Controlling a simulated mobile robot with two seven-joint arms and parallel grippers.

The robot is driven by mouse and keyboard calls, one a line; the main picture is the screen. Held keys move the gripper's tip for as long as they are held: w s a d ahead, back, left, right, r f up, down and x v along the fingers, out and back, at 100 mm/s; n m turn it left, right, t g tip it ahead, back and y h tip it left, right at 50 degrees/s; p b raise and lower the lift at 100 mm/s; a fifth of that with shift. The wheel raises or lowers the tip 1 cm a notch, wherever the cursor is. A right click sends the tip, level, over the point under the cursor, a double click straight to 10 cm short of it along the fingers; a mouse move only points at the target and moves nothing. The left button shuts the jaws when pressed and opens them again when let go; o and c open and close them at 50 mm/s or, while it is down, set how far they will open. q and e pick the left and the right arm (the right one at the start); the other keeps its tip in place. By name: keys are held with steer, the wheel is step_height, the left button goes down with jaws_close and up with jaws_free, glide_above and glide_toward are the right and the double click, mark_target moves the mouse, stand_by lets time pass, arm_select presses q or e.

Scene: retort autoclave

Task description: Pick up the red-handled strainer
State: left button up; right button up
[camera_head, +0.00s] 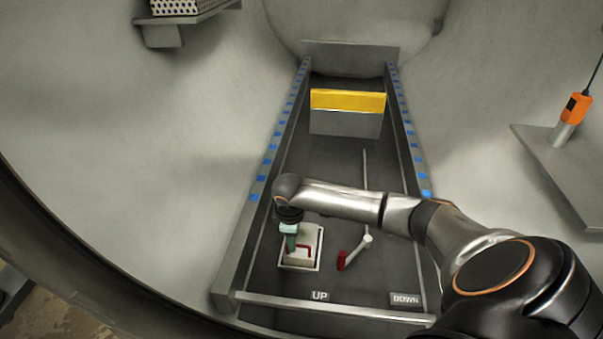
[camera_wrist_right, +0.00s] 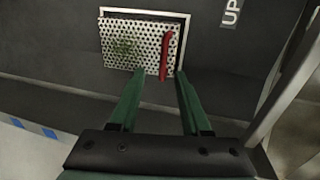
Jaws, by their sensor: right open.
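The red-handled strainer (camera_wrist_right: 135,48) is a pale perforated plate with a red bar handle (camera_wrist_right: 166,55) along one side. It sits at a white-edged rectangular frame (camera_wrist_right: 187,17) in the dark floor. In the head view the strainer (camera_head: 293,258) shows as a pale block with a red handle, partly hidden by my right gripper (camera_head: 290,243). The right gripper has green fingers and is open above the strainer. In the wrist view its fingertips (camera_wrist_right: 158,73) are apart, with the handle between their lines. Whether they touch anything cannot be told. My left gripper is not in view.
A red-ended lever (camera_head: 342,261) with a pale rod stands right of the strainer. Side rails with blue marks flank the dark channel. A yellow-topped barrier (camera_head: 347,100) crosses its far end. UP (camera_head: 319,296) and DOWN (camera_head: 405,299) labels sit at the near edge.

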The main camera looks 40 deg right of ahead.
mark_target(306, 242)
steer(key=f+b, duration=0.1)
steer(key=f, duration=0.1)
steer(key=f+b, duration=0.1)
steer(key=f, duration=0.1)
steer(key=shift+w+d+f, duration=0.1)
steer(key=shift+w+d, duration=0.05)
steer(key=shift+w, duration=0.05)
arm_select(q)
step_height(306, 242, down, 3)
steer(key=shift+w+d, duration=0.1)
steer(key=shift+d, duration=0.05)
arm_select(e)
jaws_close()
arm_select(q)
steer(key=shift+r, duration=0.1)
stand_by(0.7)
